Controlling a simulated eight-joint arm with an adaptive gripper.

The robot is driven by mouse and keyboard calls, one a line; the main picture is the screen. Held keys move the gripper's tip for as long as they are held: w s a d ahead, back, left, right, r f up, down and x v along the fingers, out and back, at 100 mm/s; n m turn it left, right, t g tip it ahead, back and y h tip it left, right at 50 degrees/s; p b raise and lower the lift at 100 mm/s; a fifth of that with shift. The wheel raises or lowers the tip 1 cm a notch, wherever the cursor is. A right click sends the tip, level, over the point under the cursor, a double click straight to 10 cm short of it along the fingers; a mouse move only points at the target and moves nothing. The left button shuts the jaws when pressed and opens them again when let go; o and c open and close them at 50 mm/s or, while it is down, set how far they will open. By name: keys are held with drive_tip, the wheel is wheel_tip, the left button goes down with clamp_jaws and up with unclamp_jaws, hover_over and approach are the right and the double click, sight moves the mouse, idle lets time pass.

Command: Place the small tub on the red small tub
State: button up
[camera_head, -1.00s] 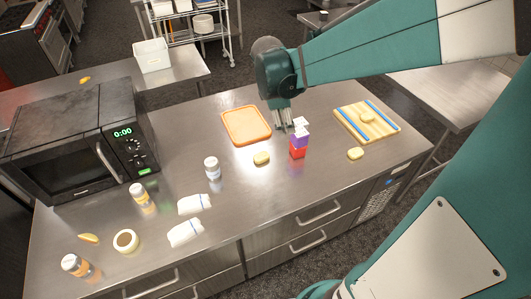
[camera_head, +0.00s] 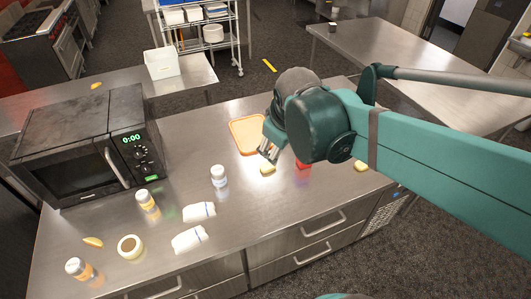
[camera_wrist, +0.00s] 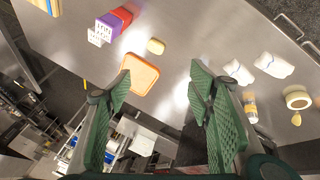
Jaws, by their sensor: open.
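A stack stands on the steel counter: the red small tub (camera_wrist: 124,15) at the bottom, a purple tub (camera_wrist: 109,24) on it, and a white piece with printed marks (camera_wrist: 97,36) at the top. In the head view only part of the red tub (camera_head: 303,164) shows; my arm hides the rest. My gripper (camera_head: 268,152) is left of the stack, above the counter near the orange tray.
The orange tray (camera_head: 240,128) lies behind my gripper, and a yellow round piece (camera_head: 268,169) lies in front. A white-capped bottle (camera_head: 219,177), white folded packets (camera_head: 190,239) and a microwave (camera_head: 80,150) are to the left. The front middle of the counter is clear.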

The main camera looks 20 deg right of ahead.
drive_tip(key=s+a+m+t+y, duration=0.1)
drive_tip(key=s+a+m+t, duration=0.1)
drive_tip(key=s+a+m, duration=0.3)
drive_tip(key=shift+s+r, duration=0.2)
drive_tip(key=shift+s, duration=0.8)
drive_tip(key=shift+a, duration=0.1)
idle(6.4)
